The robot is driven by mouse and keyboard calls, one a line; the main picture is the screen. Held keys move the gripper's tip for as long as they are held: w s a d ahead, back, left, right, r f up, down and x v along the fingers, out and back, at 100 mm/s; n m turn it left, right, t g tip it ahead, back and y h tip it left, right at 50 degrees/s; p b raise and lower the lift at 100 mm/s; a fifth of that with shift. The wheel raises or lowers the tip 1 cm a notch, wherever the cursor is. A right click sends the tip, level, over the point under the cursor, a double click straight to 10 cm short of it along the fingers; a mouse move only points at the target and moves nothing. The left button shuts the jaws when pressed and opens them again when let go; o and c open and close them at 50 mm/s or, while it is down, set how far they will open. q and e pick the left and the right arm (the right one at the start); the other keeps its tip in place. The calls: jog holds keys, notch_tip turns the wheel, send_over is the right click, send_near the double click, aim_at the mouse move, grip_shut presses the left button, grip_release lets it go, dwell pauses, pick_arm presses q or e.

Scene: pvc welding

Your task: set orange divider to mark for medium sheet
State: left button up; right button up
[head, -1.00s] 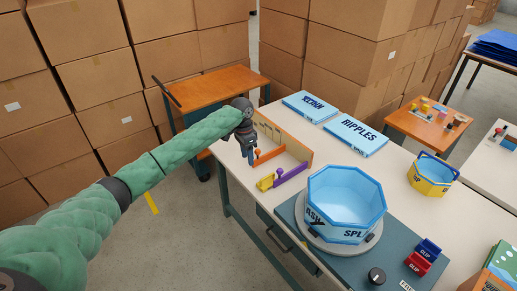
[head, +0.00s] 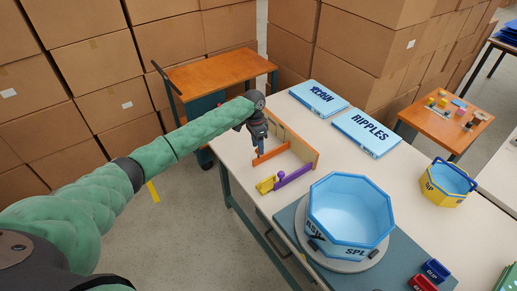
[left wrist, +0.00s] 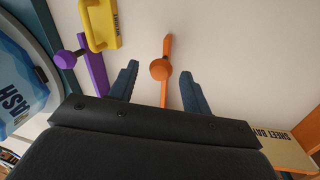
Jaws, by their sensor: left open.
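The orange divider (head: 270,154) is a low bar beside the wooden back board (head: 299,145) on the white table. In the left wrist view the orange divider (left wrist: 164,69) with its round knob lies between the fingertips, apart from both. My left gripper (head: 261,146) is open above it, and its fingers also show in the left wrist view (left wrist: 162,85). The purple divider (head: 294,176) with its knob stands nearer the blue tub, with a yellow piece (head: 266,185) at its end. The mark for the medium sheet cannot be made out. My right gripper is not in view.
A blue octagonal tub (head: 349,215) stands on a round base at the table's front. Two flat blue packs, one labelled RIPPLES (head: 367,132), lie behind. A yellow basket (head: 447,182) is at right. An orange-topped cart (head: 215,77) and stacked boxes stand behind.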

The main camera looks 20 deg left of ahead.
pick_arm(q)
notch_tip(320, 180, down, 2)
jog(key=shift+d+f+p, duration=0.15)
jog(key=shift+f+p, duration=0.05)
jog(key=shift+p, duration=0.15)
jog(key=shift+s+f, duration=0.25)
jog(key=shift+f, duration=0.3)
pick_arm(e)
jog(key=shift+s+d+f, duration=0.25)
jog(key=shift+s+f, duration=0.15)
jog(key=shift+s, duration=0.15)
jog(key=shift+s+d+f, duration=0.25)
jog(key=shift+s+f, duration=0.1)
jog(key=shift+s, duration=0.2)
pick_arm(q)
jog(key=shift+w, duration=0.1)
